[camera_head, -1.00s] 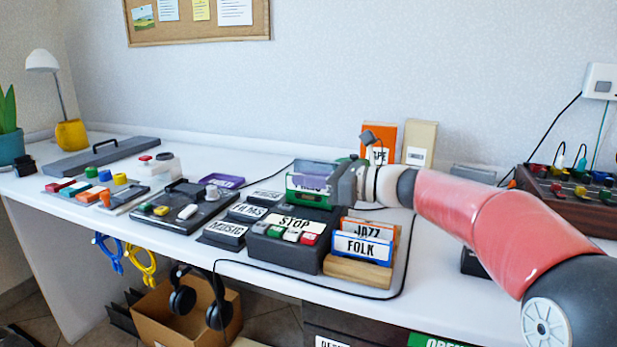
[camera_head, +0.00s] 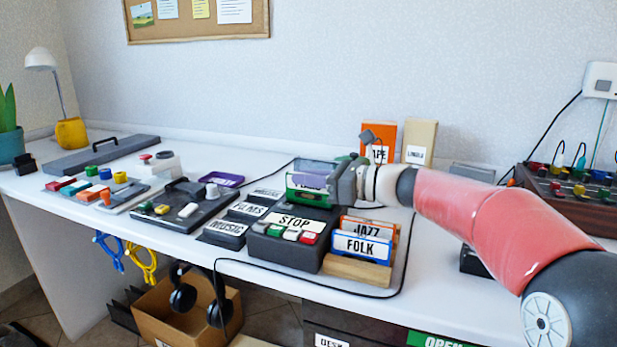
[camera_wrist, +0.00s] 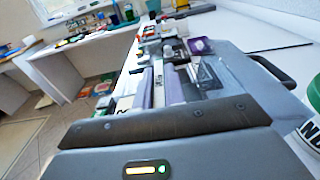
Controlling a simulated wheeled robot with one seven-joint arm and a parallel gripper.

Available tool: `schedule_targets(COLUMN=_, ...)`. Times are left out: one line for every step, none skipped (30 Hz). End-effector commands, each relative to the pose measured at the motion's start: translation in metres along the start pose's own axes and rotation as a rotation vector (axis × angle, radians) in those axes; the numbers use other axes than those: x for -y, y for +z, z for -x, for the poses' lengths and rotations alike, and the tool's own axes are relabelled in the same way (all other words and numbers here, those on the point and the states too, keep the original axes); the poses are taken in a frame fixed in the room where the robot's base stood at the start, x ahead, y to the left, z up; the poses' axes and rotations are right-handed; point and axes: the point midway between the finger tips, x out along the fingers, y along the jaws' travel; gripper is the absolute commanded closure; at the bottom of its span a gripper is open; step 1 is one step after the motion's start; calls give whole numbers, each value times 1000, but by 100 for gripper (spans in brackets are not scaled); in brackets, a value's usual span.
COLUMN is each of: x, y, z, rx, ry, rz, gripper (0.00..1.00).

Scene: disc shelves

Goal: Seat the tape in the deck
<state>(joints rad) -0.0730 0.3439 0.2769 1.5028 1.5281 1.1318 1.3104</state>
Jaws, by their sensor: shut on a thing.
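The deck (camera_head: 283,254) is a dark box with a STOP label and a row of coloured buttons on its front. A green tape (camera_head: 305,196) with a white label, its text partly hidden, stands upright at the deck's rear. A purple-tinted clear panel (camera_head: 316,169) shows above it. My gripper (camera_head: 331,182) is shut on the tape from the right. Whether the tape is fully down in its slot cannot be told. The wrist view shows my gripper's grey body and its fingers (camera_wrist: 160,90); the tape is not clear there.
A wooden rack (camera_head: 357,270) with the JAZZ (camera_head: 370,231) and FOLK (camera_head: 361,246) tapes stands right of the deck. Black blocks labelled FILMS (camera_head: 247,210) and MUSIC (camera_head: 226,229) lie to its left. Orange (camera_head: 379,134) and beige (camera_head: 420,137) boxes stand behind. A cable loops around the front.

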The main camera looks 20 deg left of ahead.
Motion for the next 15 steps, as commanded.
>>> schedule_targets(x=0, y=0, z=0, rx=0, ry=0, rz=0, gripper=100)
schedule_targets(x=0, y=0, z=0, rx=0, ry=0, rz=0, gripper=100)
schedule_targets(x=0, y=-1, z=0, rx=0, ry=0, rz=0, gripper=100)
schedule_targets(x=0, y=-1, z=0, rx=0, ry=0, rz=0, gripper=100)
schedule_targets(x=0, y=-2, z=0, rx=0, ry=0, rz=0, gripper=100)
schedule_targets(x=0, y=-2, z=0, rx=0, ry=0, rz=0, gripper=100)
schedule_targets(x=0, y=-3, z=0, rx=0, ry=0, rz=0, gripper=100)
schedule_targets(x=0, y=-4, z=0, rx=0, ry=0, rz=0, gripper=100)
schedule_targets(x=0, y=-5, z=0, rx=0, ry=0, rz=-1, gripper=100)
schedule_targets(x=0, y=-6, z=0, rx=0, ry=0, rz=-1, gripper=100)
schedule_targets(x=0, y=-6, z=0, rx=0, ry=0, rz=-1, gripper=100)
schedule_targets(x=0, y=-8, z=0, rx=0, ry=0, rz=-1, gripper=100)
schedule_targets(x=0, y=-8, z=0, rx=0, ry=0, rz=-1, gripper=100)
schedule_targets(x=0, y=-9, z=0, rx=0, ry=0, rz=-1, gripper=100)
schedule_targets(x=0, y=-10, z=0, rx=0, ry=-1, rz=-1, gripper=100)
